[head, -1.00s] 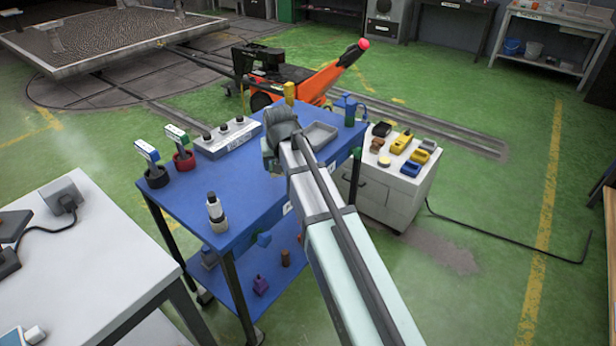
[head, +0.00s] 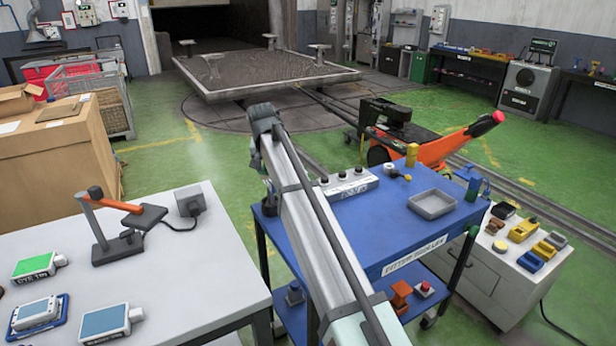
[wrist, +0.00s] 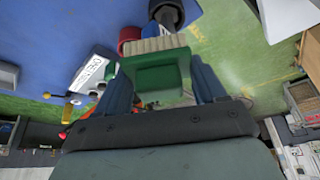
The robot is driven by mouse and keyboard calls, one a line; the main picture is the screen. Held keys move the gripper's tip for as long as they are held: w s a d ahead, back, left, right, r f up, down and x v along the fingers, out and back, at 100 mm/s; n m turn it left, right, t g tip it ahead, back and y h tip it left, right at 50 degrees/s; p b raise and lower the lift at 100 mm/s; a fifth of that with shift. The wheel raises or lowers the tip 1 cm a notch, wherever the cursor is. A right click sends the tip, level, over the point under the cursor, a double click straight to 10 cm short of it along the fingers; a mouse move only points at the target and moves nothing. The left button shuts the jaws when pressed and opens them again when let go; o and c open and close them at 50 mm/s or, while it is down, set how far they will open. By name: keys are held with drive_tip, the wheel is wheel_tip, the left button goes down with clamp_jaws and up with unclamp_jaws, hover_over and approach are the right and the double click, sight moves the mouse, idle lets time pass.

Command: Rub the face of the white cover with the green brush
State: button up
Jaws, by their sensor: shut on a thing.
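My gripper (wrist: 163,72) shows in the wrist view, its blue fingers shut on the green brush (wrist: 155,80). The brush has a green block and pale bristles that point away from me. In the head view my arm hides the gripper and the brush. I cannot surely pick out the white cover.
The blue table (head: 373,235) holds a white three-knob box (head: 348,184) and a grey tray (head: 432,204). A lamp-like stand (head: 102,230) and a plug box (head: 190,201) stand on the pale table (head: 205,265). In the wrist view a red cup (wrist: 128,47) is close behind the brush.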

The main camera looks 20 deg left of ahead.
drive_tip(key=s+a+r, duration=0.2)
drive_tip(key=s+a, duration=0.1)
drive_tip(key=a, duration=0.7)
drive_tip(key=s+a+r, duration=0.1)
drive_tip(key=s+a, duration=0.3)
drive_tip(key=a, duration=0.6)
drive_tip(key=n+g+y, duration=0.1)
drive_tip(key=n+y, duration=0.1)
drive_tip(key=n, duration=0.4)
hover_over(35, 260)
drive_tip(key=d, duration=0.1)
wheel_tip(35, 260, down, 7)
drive_tip(key=shift+f, duration=0.15)
drive_tip(key=shift+s+a+f, duration=0.1)
drive_tip(key=shift+s+f, duration=0.1)
drive_tip(key=shift+s, duration=0.3)
drive_tip(key=shift+f, duration=2.4)
drive_tip(key=shift+f, duration=0.6)
